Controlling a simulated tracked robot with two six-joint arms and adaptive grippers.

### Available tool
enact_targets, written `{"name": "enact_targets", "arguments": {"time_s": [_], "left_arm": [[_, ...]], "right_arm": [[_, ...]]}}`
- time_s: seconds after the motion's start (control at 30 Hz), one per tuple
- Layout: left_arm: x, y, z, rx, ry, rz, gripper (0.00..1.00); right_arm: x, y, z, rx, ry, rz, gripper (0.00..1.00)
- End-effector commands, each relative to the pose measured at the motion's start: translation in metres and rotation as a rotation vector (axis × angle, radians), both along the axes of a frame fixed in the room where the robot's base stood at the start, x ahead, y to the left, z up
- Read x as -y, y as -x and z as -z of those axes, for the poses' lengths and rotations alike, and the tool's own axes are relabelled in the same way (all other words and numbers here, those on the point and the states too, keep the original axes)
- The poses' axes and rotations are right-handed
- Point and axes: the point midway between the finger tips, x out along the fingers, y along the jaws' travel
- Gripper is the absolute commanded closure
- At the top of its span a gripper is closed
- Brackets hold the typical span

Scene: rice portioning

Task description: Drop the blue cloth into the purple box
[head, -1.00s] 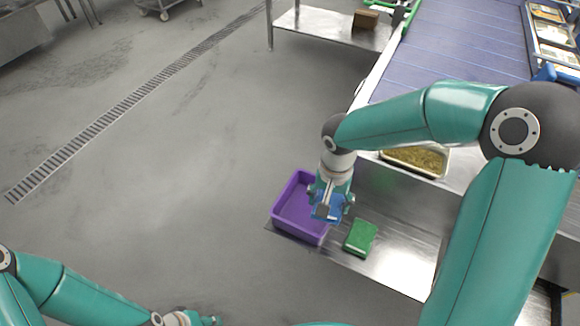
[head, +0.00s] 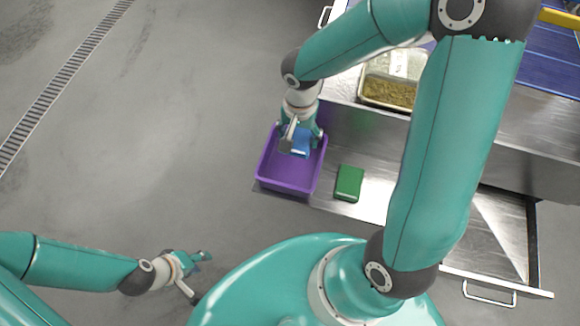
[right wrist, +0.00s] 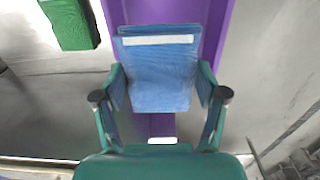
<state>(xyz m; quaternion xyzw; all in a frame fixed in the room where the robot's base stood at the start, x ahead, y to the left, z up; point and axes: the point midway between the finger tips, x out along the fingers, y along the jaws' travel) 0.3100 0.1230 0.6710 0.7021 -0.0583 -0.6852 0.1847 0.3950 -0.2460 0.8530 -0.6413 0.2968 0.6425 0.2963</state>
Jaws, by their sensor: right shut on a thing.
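The blue cloth (head: 301,143) is held in my right gripper (head: 298,145), which is shut on it above the purple box. In the right wrist view the cloth (right wrist: 160,75) hangs between the two fingers of the gripper (right wrist: 160,98), with a pale stripe across it. The purple box (head: 290,177) is an open tray on the metal shelf; its wall also shows behind the cloth in the right wrist view (right wrist: 222,22). My left gripper (head: 193,275) is low at the left, over the floor, apart from everything; its fingers are small and dark here.
A green cloth or sponge (head: 349,183) lies on the metal shelf (head: 376,200) right of the box. A tray of grain (head: 388,92) stands on the higher counter behind. The grey floor (head: 150,150) at left is clear.

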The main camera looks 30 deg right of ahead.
Motion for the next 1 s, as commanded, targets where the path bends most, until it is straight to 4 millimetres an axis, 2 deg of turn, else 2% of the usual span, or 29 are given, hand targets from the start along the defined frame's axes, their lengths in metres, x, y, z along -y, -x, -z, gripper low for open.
{"name": "enact_targets", "arguments": {"time_s": [0.1,0.4,0.43,0.6,1.0], "left_arm": [[0.0000,-0.0001,0.0071,0.000,0.000,0.000,0.60],[0.0000,-0.0004,0.0070,0.001,0.000,0.000,0.60],[0.0000,-0.0004,0.0070,0.001,0.000,0.000,0.60],[0.0000,-0.0004,0.0070,0.001,0.000,0.000,0.60],[-0.0001,-0.0003,0.0064,0.001,0.000,0.000,0.60]], "right_arm": [[0.0005,0.0006,0.0100,-0.001,0.000,0.001,0.66],[0.0007,0.0007,0.0108,0.000,0.000,0.002,0.66],[0.0007,0.0007,0.0108,0.000,0.000,0.002,0.27],[0.0007,0.0006,0.0107,0.000,0.000,0.002,0.00],[0.0007,0.0001,0.0079,0.001,0.000,0.001,0.00]]}}
